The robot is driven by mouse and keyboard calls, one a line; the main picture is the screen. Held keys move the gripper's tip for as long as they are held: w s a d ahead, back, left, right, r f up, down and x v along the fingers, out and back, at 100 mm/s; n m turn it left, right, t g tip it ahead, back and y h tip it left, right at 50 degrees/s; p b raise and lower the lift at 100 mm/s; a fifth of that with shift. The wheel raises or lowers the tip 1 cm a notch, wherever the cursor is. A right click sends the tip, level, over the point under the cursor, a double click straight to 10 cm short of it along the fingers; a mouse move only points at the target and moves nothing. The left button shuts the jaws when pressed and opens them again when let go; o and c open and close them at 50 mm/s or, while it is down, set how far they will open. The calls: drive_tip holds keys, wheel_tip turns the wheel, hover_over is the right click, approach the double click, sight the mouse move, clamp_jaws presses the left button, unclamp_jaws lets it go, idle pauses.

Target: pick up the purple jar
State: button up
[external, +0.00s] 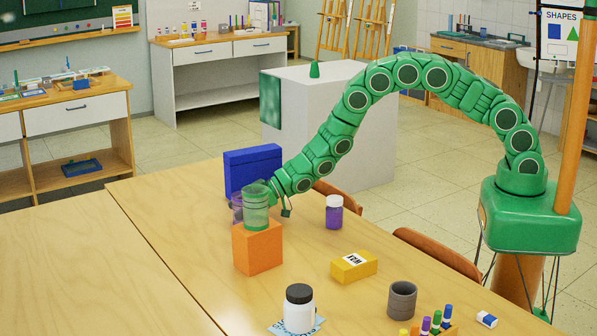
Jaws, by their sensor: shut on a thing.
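A see-through purple jar (236,208) shows at the left, partly hidden behind a see-through green jar (256,212). The green jar stands on an orange block (257,250). My gripper (262,188) reaches in from the right, at the height of the jars' upper parts. It is shut on the purple jar as far as I can tell; its fingertips are largely hidden by the green jar. Whether the purple jar's base touches anything is hidden. A second purple container, a bottle with a white lid (334,213), stands alone to the right.
A blue box (252,168) stands close behind the jars. A yellow box (353,266), a grey cup (402,300), a white jar with a black lid (298,308) and several small paint bottles (431,322) stand nearer. The table's left side (90,260) is clear.

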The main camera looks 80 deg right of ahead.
sight(233, 201)
drive_tip(key=shift+r, duration=0.55)
wheel_tip(233, 201, up, 2)
drive_tip(key=shift+r, duration=0.1)
drive_tip(key=s+d+r, duration=0.2)
drive_tip(key=s+r, duration=0.7)
drive_tip(key=s, duration=0.4)
drive_tip(key=shift+s+r, duration=0.4)
